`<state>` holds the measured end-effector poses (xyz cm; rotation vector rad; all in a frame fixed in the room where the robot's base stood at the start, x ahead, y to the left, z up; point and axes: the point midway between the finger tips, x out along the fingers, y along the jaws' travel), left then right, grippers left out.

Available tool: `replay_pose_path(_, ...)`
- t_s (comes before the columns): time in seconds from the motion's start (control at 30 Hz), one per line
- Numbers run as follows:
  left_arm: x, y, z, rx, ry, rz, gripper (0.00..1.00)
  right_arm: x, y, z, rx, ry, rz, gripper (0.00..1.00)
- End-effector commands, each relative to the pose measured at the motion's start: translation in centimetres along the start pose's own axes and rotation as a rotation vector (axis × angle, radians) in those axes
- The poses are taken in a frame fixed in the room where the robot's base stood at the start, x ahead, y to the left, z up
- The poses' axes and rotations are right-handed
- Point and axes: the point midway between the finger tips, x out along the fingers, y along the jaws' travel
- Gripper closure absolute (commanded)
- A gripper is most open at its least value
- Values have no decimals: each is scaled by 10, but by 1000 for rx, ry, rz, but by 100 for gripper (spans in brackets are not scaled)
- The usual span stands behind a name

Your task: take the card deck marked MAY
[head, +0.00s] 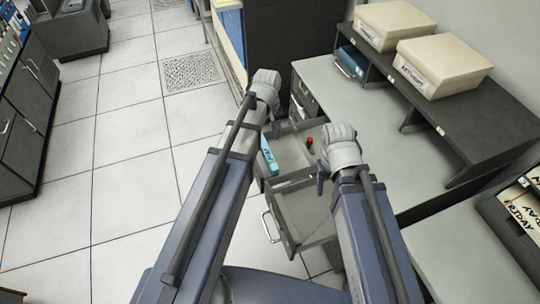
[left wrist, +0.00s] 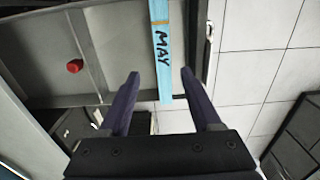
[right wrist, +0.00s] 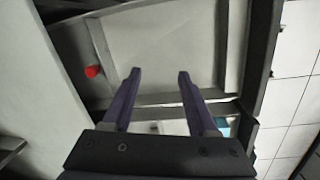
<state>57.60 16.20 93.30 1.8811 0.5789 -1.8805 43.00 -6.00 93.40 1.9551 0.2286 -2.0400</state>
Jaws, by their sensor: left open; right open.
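The blue card deck marked MAY (left wrist: 162,50) lies in an open grey drawer (left wrist: 110,35), along the drawer's side. In the head view the deck (head: 269,157) shows just below my left gripper (head: 262,108). In the left wrist view my left gripper (left wrist: 158,85) is open, with the deck's near end in line with the gap between its fingers and not gripped. My right gripper (right wrist: 156,82) is open and empty over the drawer. A bit of blue also shows at the right in the right wrist view; I cannot tell for certain what it is.
A small red object (head: 309,141) lies in the drawer. A grey desk (head: 385,120) with a dark shelf (head: 470,110) and beige boxes (head: 440,65) is on the right. The tiled floor (head: 130,150) at left is clear.

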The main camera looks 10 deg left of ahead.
Motion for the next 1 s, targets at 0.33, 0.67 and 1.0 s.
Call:
replay_pose_path(0.33,26,0,0,2,0,0,35,26,-2,-2,0,0,0,41)
replay_pose_path(0.67,40,-2,-1,3,0,0,35,40,-4,-2,0,0,0,41)
replay_pose_path(1.0,78,-4,-3,3,0,0,35,77,-7,-4,0,0,0,41)
